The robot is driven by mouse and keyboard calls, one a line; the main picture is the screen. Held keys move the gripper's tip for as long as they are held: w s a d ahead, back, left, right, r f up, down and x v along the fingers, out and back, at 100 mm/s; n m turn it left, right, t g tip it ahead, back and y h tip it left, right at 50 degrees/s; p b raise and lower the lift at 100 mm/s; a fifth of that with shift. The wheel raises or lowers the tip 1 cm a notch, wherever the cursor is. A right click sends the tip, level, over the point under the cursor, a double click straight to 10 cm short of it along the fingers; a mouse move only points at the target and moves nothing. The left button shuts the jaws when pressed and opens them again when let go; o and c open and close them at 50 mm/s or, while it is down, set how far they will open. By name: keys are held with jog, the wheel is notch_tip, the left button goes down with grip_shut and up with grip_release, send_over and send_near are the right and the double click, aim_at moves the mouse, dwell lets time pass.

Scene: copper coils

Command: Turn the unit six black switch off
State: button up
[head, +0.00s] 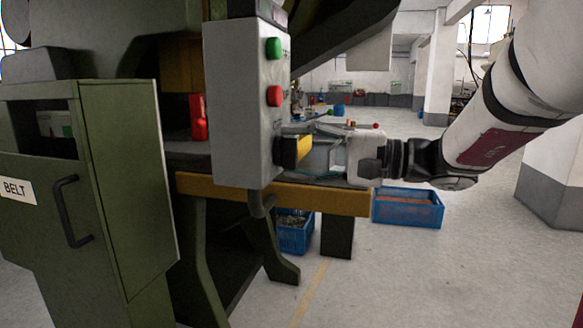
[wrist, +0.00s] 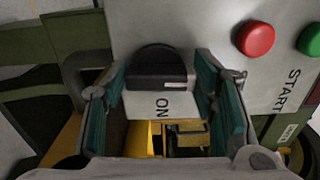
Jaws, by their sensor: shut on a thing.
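The black switch (wrist: 157,68) is a round knob with a raised bar on the face of a grey control box (head: 237,110). In the wrist view the bar lies across the picture, with the word ON printed beside it. My gripper (wrist: 162,78) has one finger at each end of the bar and is shut on the switch. In the head view my gripper (head: 291,148) reaches in from the right to the box's lower face. No unit number is readable.
The box also carries a green button (head: 274,48) and a red button (head: 274,96). A green cabinet marked BELT (head: 140,190) stands at the left. A yellow beam (head: 320,198) runs below my gripper. Blue crates (head: 408,222) lie on the floor, which is open at the right.

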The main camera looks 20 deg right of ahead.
jog(key=shift+f+n+b, duration=0.1)
jog(key=shift+n+b, duration=0.25)
jog(key=shift+n, duration=0.05)
jog(key=o, duration=1.1)
jog(key=v, duration=1.2)
jog(key=shift+a, duration=0.1)
